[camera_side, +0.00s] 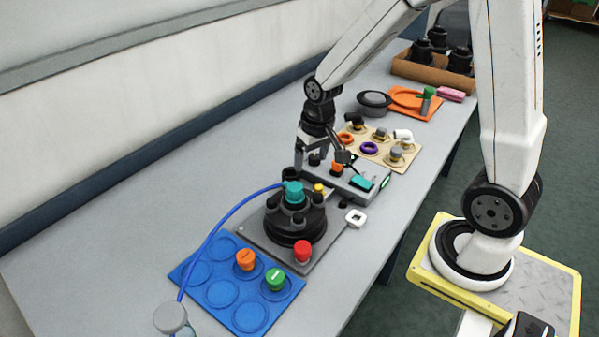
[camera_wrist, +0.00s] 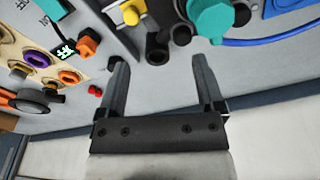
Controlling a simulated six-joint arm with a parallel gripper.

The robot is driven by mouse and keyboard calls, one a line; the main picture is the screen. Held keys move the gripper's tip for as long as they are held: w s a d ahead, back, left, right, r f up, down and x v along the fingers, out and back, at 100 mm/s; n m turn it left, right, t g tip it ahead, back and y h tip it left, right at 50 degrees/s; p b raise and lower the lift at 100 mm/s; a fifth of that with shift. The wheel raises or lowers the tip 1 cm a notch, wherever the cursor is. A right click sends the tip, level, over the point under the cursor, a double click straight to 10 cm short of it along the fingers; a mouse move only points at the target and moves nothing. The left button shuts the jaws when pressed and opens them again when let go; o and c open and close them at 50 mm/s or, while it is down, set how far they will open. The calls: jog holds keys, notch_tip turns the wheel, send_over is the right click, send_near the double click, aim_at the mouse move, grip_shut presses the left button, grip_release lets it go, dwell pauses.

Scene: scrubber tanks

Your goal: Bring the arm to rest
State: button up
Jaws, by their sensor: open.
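My gripper (camera_wrist: 158,85) shows in the wrist view with its two dark fingers spread apart and nothing between them. In the side view my gripper (camera_side: 322,155) hangs above the bench, behind the black round fixture (camera_side: 290,225) with the teal cap (camera_side: 293,190). In the wrist view the teal cap (camera_wrist: 210,18) and black stubs (camera_wrist: 180,33) of the fixture lie beyond the fingertips. I cannot tell how high the fingertips are above the bench.
A grey control box (camera_side: 355,185) stands close to my gripper. A blue tray (camera_side: 215,292) holds an orange cap and a green cap. A blue hose (camera_side: 215,232) crosses the bench. A tan board (camera_side: 408,152), an orange mat (camera_side: 410,104) and a brown crate (camera_side: 430,72) lie further back. The bench's left side is clear.

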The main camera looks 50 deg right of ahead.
jog(key=s+a+n+t, duration=0.1)
jog(key=s+a+n, duration=0.2)
jog(key=s+a, duration=0.2)
jog(key=s, duration=0.3)
jog(key=shift+a, duration=0.35)
